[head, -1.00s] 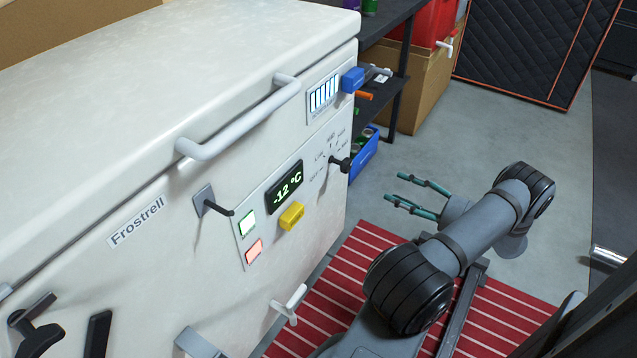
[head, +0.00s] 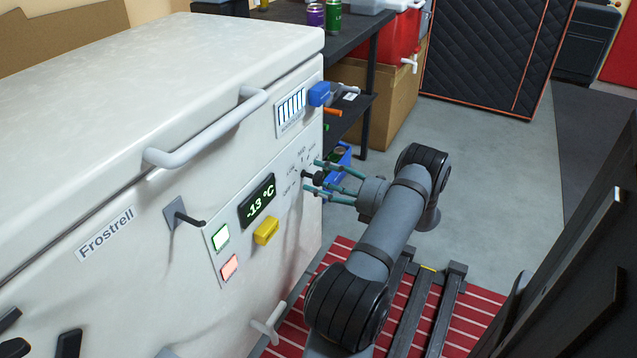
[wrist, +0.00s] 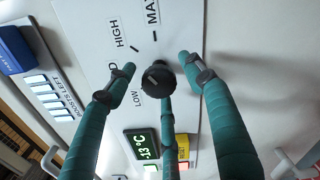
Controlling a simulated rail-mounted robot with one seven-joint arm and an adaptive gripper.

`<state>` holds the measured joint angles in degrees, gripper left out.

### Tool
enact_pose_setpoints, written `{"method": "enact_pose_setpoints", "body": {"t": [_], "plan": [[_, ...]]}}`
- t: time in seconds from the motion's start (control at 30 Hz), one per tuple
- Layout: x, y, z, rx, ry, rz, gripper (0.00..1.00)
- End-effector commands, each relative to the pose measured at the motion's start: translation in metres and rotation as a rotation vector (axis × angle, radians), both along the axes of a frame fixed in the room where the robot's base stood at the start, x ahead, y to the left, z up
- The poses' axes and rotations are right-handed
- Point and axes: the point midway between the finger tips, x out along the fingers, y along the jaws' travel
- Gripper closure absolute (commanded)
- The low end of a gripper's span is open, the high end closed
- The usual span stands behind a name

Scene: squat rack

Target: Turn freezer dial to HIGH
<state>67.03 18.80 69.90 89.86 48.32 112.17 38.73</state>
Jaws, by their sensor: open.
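The freezer dial is a black round knob (wrist: 157,79) on the white front panel of the freezer (head: 150,250), near its right edge. In the wrist view, printed words ring it: LOW, a partly hidden label, HIGH (wrist: 118,34) and MAX. The setting its pointer marks cannot be told. My gripper (wrist: 158,66) is open, with teal fingers spread to both sides of the knob and a third finger below it. Contact between fingers and knob is unclear. In the head view, my gripper (head: 314,176) reaches the dial from the right. The green display (head: 257,201) reads -13 °C.
A yellow button (head: 265,231), a green and a red lit button, and a blue piece (head: 319,94) stand on the panel around the dial. A long handle (head: 205,130) sticks out above. A dark shelf with cans and boxes stands behind.

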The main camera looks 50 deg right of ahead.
Motion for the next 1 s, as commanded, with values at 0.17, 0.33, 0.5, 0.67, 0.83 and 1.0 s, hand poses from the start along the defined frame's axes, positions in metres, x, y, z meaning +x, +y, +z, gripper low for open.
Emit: {"method": "enact_pose_setpoints", "body": {"t": [0.17,0.33,0.5,0.67,0.83,1.0], "plan": [[0.0062,0.0008,0.0000,0.000,0.000,-0.001,0.47],[0.0062,0.0009,0.0003,0.000,0.000,-0.001,0.47],[0.0061,0.0010,0.0003,0.000,0.001,-0.001,0.55],[0.0059,0.0009,0.0002,0.000,0.001,-0.001,0.65],[0.0059,0.0011,-0.0001,0.000,0.001,-0.001,0.75],[0.0057,0.0014,-0.0006,0.001,0.002,0.001,0.85]]}}
